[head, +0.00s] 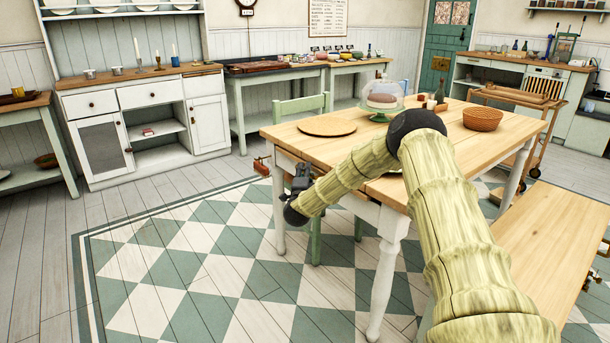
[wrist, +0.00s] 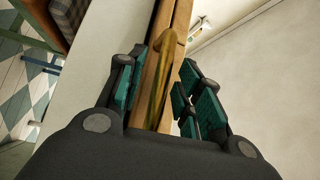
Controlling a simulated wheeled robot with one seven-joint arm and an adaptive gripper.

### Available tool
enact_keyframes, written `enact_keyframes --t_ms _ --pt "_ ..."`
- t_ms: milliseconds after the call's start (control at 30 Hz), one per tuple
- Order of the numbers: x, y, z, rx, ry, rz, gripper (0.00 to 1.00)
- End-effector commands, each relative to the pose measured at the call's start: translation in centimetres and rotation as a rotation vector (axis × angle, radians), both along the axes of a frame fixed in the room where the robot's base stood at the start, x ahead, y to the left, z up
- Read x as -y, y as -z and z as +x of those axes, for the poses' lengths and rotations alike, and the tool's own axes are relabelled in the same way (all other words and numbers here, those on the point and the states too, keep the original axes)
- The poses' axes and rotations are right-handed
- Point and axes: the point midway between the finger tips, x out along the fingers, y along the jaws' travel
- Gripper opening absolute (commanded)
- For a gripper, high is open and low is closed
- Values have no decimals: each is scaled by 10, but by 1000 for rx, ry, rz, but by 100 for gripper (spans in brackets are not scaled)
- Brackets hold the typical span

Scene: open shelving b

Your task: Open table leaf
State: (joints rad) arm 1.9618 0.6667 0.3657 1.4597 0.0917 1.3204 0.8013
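The wooden table (head: 290,133) with pale legs stands in the middle right of the head view. I cannot tell which part of it is the leaf. My gripper (head: 301,177) is at the table's left end, just below the top's edge, at the end of my bent arm. In the wrist view my gripper (wrist: 160,88) has its two teal-padded fingers apart. A brass-coloured bar (wrist: 171,75) runs between them, along a wooden edge (wrist: 150,75). The bar lies nearer the right finger. I cannot tell whether a pad touches it.
On the table stand a round board (head: 327,126), a glass-domed cake stand (head: 382,100) and a woven bowl (head: 483,118). A green chair (head: 301,104) is behind it. A wooden bench-like surface (head: 540,235) is at right. The checked floor (head: 200,260) at left is clear.

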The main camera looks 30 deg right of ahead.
Motion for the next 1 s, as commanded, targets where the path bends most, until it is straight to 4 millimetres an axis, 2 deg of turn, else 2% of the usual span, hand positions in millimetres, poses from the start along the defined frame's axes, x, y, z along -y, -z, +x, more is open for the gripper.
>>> enact_keyframes --t_ms 133,167,333,600,733,867,1000 --pt "0 0 0 0 0 0 35" --pt "0 0 0 0 0 0 32" --pt "0 0 0 0 0 0 1" --pt "-1 1 0 -1 0 -1 0" --pt "-10 1 -1 -1 -1 1 0" --pt "-30 1 -2 -2 -3 1 0" --pt "-67 2 -4 -4 -3 0 0"
